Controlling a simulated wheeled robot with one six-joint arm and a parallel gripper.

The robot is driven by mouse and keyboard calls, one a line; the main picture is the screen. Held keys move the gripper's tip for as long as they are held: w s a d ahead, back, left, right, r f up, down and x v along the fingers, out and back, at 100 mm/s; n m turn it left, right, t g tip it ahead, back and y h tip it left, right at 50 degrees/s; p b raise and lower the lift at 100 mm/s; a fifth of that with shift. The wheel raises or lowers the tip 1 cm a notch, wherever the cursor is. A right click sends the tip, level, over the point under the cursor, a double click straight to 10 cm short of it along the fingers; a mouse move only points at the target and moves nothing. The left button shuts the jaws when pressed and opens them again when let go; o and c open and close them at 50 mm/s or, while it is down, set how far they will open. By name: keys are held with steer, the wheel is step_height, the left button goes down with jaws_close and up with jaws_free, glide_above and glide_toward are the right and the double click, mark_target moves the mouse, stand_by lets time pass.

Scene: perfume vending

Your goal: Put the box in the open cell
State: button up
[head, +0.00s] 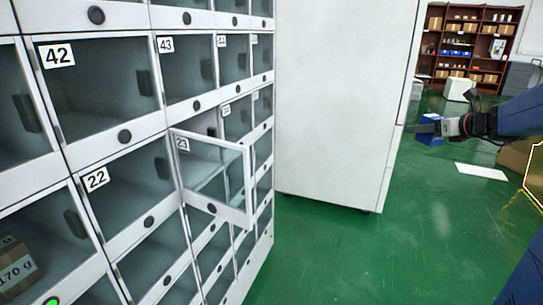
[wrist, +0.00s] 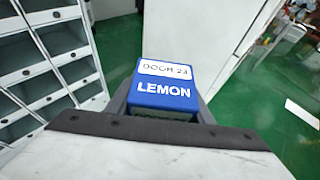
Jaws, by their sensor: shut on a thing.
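The blue box (wrist: 165,88) shows in the wrist view, with a white label reading "DOOR 23" and the word "LEMON". My gripper (wrist: 163,108) is shut on it, one finger on each side. In the head view my gripper (head: 436,128) is at the right, well away from the cabinet, with the blue box (head: 431,138) at its fingers. The open cell 23 (head: 198,127) is in the locker cabinet at the left. Its clear door (head: 215,177) stands swung out toward the aisle. The inside of the cell is partly hidden behind the door.
Closed glass cells, such as 42 (head: 105,85) and 22 (head: 125,190), surround the open one. A box marked 170 g (head: 14,265) sits in a lower cell. A tall white cabinet (head: 340,95) stands beside the lockers. The green floor (head: 350,255) in front is clear.

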steer(key=s+a+r+n+g+y, duration=0.1)
steer(key=a+n+y, duration=0.1)
steer(key=a, duration=1.4)
steer(key=s+a+n+g+y, duration=0.1)
steer(key=a+n+g+y, duration=0.15)
steer(key=a, duration=1.35)
steer(key=s+a+n+g+y, duration=0.25)
steer(key=s+a, duration=0.55)
steer(key=a, duration=0.5)
steer(key=s+a+n+g+y, duration=0.1)
steer(key=s+a+n, duration=0.2)
steer(key=s+a, duration=0.8)
steer(key=shift+g, duration=0.4)
steer(key=w+a, duration=0.3)
steer(key=a, duration=0.3)
steer(key=w+a, duration=0.3)
steer(key=a, duration=0.4)
steer(key=w+a+f, duration=0.1)
steer(key=w+a, duration=0.2)
steer(key=a, duration=0.4)
steer(key=shift+w+a, duration=0.1)
steer(key=shift+w, duration=0.3)
steer(key=shift+f, duration=2.35)
steer(key=shift+w+a+f, duration=0.1)
steer(key=shift+a+f, duration=0.05)
steer(key=shift+f, duration=0.05)
steer(key=shift+f, duration=0.2)
